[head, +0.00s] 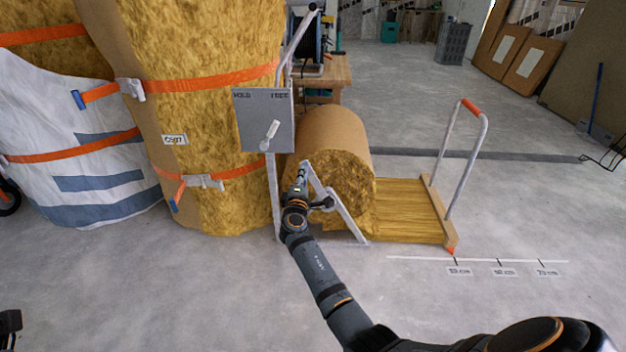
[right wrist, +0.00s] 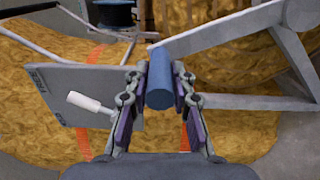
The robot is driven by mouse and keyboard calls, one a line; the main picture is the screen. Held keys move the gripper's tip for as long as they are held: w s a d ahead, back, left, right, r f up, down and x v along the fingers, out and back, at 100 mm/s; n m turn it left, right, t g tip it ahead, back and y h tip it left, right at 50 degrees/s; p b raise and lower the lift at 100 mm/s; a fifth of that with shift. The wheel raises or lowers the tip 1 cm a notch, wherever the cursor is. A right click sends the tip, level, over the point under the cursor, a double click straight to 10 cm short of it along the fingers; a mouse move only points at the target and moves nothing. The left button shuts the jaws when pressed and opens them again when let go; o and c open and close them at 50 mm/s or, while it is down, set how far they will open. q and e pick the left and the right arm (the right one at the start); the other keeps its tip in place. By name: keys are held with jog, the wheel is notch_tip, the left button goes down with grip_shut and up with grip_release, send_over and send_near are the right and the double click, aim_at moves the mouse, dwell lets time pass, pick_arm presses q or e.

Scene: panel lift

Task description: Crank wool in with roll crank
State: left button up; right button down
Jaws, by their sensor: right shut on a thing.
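The wool roll (head: 345,165), yellow with a brown paper face, sits in a grey metal stand. A flat strip of wool (head: 408,212) runs from it to the right, ending at a wooden bar (head: 440,215). My right gripper (head: 302,172) is at the stand's near side. In the right wrist view its fingers (right wrist: 160,88) are closed around the blue grip of the roll crank (right wrist: 160,78), whose grey arm (right wrist: 215,28) runs to the upper right. A dark part of my left arm (head: 9,322) shows at the lower left edge; its jaws cannot be made out.
A grey plate marked HOLD and FREE (head: 262,108) with a white lever (head: 270,133) stands close left of my right gripper. Tall strapped wool rolls (head: 215,90) fill the left. A metal push handle (head: 465,150) rises from the wooden bar. Floor marks (head: 498,262) lie front right.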

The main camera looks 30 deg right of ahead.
jog(key=shift+w+a+f+n+b, duration=0.3)
jog(key=shift+w+a+f+n, duration=0.15)
jog(key=shift+a, duration=0.2)
jog(key=c, duration=1.1)
grip_release()
jog(key=shift+r, duration=0.1)
